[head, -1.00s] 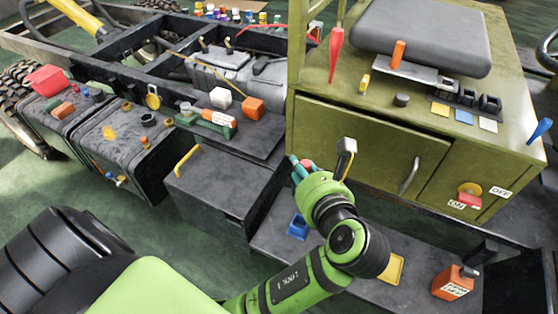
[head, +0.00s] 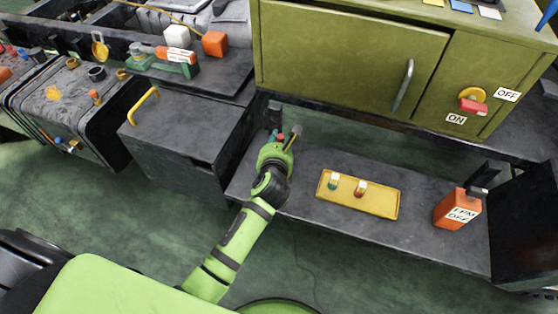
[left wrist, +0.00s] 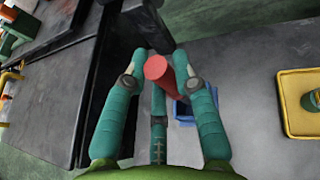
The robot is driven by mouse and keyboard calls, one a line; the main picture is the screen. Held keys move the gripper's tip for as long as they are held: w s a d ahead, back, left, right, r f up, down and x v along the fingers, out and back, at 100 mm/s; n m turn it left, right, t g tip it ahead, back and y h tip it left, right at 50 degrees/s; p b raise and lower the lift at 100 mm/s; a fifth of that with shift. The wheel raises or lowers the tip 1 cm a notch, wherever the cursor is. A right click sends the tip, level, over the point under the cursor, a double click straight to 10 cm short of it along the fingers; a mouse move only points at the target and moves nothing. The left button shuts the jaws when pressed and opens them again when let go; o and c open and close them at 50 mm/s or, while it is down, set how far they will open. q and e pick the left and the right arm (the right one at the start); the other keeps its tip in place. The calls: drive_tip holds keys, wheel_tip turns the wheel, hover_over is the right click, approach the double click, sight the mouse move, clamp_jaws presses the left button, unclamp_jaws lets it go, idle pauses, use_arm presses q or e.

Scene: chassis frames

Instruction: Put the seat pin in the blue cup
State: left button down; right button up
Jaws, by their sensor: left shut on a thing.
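My left gripper (head: 277,134) is low in front of the green cabinet, over the left end of the dark shelf. In the left wrist view its teal fingers (left wrist: 160,85) are shut on a red cylinder (left wrist: 157,68), which I take for the seat pin; a bit of red (head: 280,137) shows between the fingers in the head view. The blue cup (left wrist: 184,112) shows in the left wrist view on the shelf, just right of the pin and partly hidden behind a finger. The pin is in front of the cup in that view; its height above it is unclear. I cannot make out the cup in the head view. My right gripper is out of view.
A yellow tray (head: 390,208) with two small items lies on the shelf (head: 300,165) to the right. The dark box (head: 180,125) with a yellow handle is left of my gripper, and the cabinet (head: 340,55) is behind.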

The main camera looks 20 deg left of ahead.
use_arm(q)
wheel_tip(320, 180, down, 5)
drive_tip(key=shift+b, duration=0.9)
drive_tip(key=shift+f, duration=0.25)
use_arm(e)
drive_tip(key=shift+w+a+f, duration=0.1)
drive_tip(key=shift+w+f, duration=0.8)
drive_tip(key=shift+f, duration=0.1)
use_arm(q)
drive_tip(key=c, duration=1.3)
unclamp_jaws()
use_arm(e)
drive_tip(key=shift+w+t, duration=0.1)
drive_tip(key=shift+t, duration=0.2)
use_arm(q)
drive_tip(key=shift+o, duration=0.2)
drive_tip(key=shift+r, duration=0.25)
drive_tip(key=p+v, duration=0.2)
drive_tip(key=v, duration=1)
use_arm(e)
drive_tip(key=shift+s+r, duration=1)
